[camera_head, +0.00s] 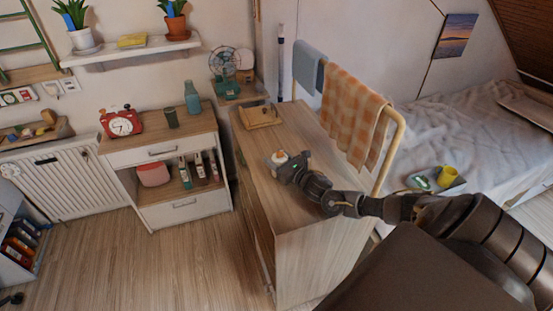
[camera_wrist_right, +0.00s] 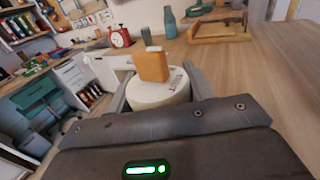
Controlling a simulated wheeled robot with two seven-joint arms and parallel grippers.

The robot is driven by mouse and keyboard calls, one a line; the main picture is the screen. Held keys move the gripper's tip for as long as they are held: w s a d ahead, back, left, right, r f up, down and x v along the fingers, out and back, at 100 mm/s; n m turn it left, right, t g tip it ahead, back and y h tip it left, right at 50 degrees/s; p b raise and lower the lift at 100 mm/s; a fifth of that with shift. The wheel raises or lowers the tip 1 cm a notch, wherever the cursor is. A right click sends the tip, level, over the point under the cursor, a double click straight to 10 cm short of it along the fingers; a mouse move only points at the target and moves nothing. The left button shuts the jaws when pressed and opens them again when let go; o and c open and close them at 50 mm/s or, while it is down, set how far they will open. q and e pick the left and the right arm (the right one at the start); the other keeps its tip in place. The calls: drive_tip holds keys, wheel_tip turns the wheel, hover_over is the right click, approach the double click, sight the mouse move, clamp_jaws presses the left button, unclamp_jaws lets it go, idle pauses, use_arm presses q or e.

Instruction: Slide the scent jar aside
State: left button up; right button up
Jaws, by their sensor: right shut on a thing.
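The scent jar (camera_head: 279,157) is a small white round pot with an orange part on top. It stands on the wooden top of the drawer cabinet (camera_head: 312,135), near its left edge. My right gripper (camera_head: 277,164) reaches over the cabinet from the right and is shut on the jar. In the right wrist view the jar's white body (camera_wrist_right: 158,92) sits between the two grey fingers, with the orange block (camera_wrist_right: 154,66) above it. The lower part of the jar is hidden by the gripper. My left gripper is not in view.
A wooden tray (camera_head: 260,123) lies at the back of the cabinet top. A towel rail with a checked orange cloth (camera_head: 352,112) stands along the right side. The cabinet top between tray and jar looks clear. A lower dresser (camera_head: 160,146) stands to the left.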

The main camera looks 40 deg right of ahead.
drive_tip(key=shift+w, duration=0.1)
drive_tip(key=shift+w+d+b, duration=0.35)
drive_tip(key=shift+w+b, duration=0.25)
drive_tip(key=shift+w, duration=0.25)
drive_tip(key=shift+w, duration=0.1)
drive_tip(key=shift+w+d+b, duration=0.35)
drive_tip(key=shift+w+b, duration=0.3)
drive_tip(key=shift+w, duration=0.2)
drive_tip(key=shift+w+d, duration=0.1)
drive_tip(key=shift+w, duration=0.1)
drive_tip(key=shift+w+d+b, duration=0.25)
drive_tip(key=shift+w+b, duration=0.5)
drive_tip(key=shift+w, duration=0.15)
drive_tip(key=shift+w+d+b, duration=0.3)
drive_tip(key=shift+w+b, duration=0.45)
drive_tip(key=shift+b, duration=0.05)
